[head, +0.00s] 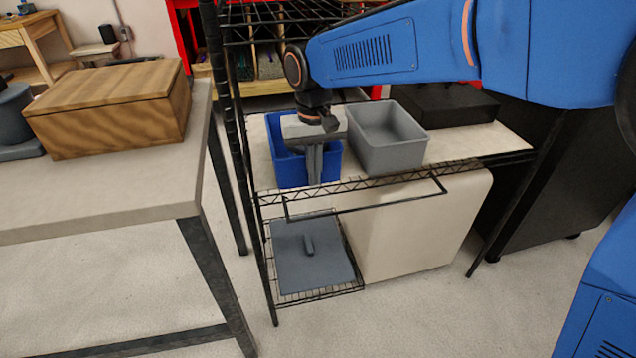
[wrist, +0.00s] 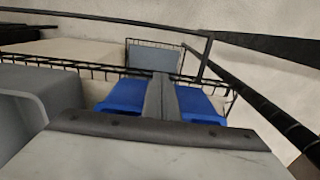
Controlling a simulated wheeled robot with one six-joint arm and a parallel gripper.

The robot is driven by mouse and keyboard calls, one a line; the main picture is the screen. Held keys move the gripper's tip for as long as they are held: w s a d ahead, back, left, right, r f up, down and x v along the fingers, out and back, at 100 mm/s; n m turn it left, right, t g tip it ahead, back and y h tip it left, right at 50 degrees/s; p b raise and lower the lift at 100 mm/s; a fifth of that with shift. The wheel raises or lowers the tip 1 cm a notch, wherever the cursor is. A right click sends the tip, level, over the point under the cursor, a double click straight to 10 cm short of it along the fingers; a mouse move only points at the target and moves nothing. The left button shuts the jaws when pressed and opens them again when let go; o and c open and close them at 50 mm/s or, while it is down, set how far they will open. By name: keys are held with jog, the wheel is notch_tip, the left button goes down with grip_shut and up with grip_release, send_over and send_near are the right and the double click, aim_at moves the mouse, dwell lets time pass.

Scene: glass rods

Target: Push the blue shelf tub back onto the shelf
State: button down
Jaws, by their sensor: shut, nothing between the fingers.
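The blue shelf tub (head: 286,170) stands on the light shelf board at the left end, close to the front wire edge. My gripper (head: 314,182) points down at the tub, with its shut, empty fingers over the tub's right half in the head view. The gripper hides part of the tub's inside and front. In the wrist view the shut fingers (wrist: 161,80) cross the middle of the tub, and blue (wrist: 197,104) shows on both sides of them. I cannot tell whether the fingers touch the tub.
A grey tub (head: 385,140) stands close on the right of the blue one, with a black box (head: 445,104) beyond it. A black wire post (head: 232,130) rises at the left. Below is a wire shelf with a grey lid (head: 312,262). A table with a wooden box (head: 110,108) stands left.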

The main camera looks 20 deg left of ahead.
jog(key=shift+w, duration=0.1)
dwell(0.6)
jog(key=s+d, duration=0.6)
jog(key=s, duration=0.5)
notch_tip(320, 180, up, 10)
jog(key=w+d+m+t+y, duration=0.1)
jog(key=w+d, duration=0.1)
jog(key=d, duration=0.8)
jog(key=w+d+m, duration=0.1)
jog(key=w+d, duration=0.1)
jog(key=d, duration=0.8)
jog(key=s+d+f+m+t, duration=0.1)
jog(key=s+d+f, duration=0.2)
jog(key=d, duration=0.4)
jog(key=s+d+f+m+t, duration=0.1)
jog(key=s+d+f, duration=0.2)
jog(key=d, duration=0.5)
jog(key=s+d+f+m+t+h, duration=0.1)
jog(key=s+d+f+m, duration=0.1)
jog(key=s+d+f, duration=0.2)
jog(key=d, duration=0.3)
jog(key=shift+d+t, duration=0.35)
jog(key=shift+t, duration=0.05)
